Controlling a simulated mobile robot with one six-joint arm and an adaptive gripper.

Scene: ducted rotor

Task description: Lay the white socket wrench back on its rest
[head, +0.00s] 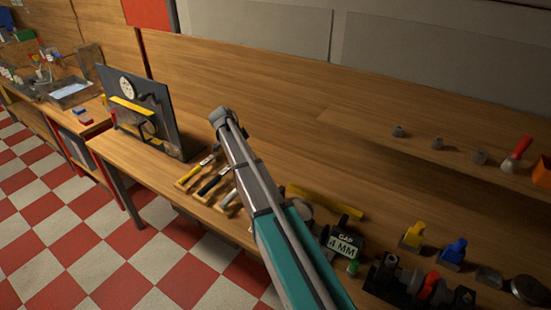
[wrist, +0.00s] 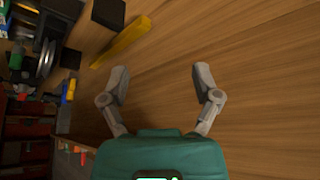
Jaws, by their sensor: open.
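My gripper (wrist: 160,78) is open in the wrist view, with two grey fingers spread apart and nothing between them. Bare wooden surface shows between and beyond the fingers. In the head view my arm crosses the bench, and I cannot make out the gripper there. A pale-handled tool (head: 229,198), which looks like the white socket wrench, lies on the bench just left of my arm, at the right end of a row of tools on wooden rests. My arm partly hides that area, so I cannot tell exactly how it sits on its rest.
Beside it lie a black-handled tool (head: 212,183) and a yellow-handled tool (head: 194,173). A dark upright panel (head: 168,112) stands to the left. A yellow bar (head: 325,202) and a "GAP 4 MM" block (head: 343,245) are right of my arm. The bench's back middle is clear.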

